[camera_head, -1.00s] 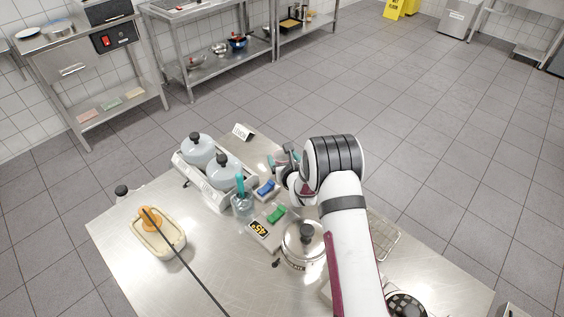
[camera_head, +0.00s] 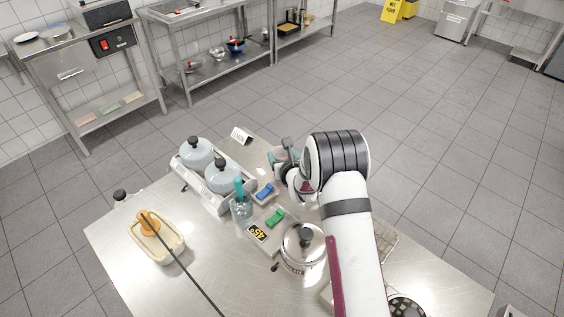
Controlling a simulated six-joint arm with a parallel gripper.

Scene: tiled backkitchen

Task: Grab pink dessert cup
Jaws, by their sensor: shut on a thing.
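My gripper (camera_head: 283,158) is at the far right part of the steel table, partly hidden behind my own wrist. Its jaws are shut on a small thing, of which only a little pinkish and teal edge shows. This appears to be the pink dessert cup (camera_head: 279,155), but it is mostly hidden and too small to tell its shape. I cannot tell whether it touches the table. No other pink cup shows.
Left of my gripper stand a blue-handled piece (camera_head: 264,192), a beaker with a teal tool (camera_head: 241,205) and a rack of lidded containers (camera_head: 222,178). A lidded pot (camera_head: 304,246) stands nearer. A cream tub (camera_head: 158,243) is at left.

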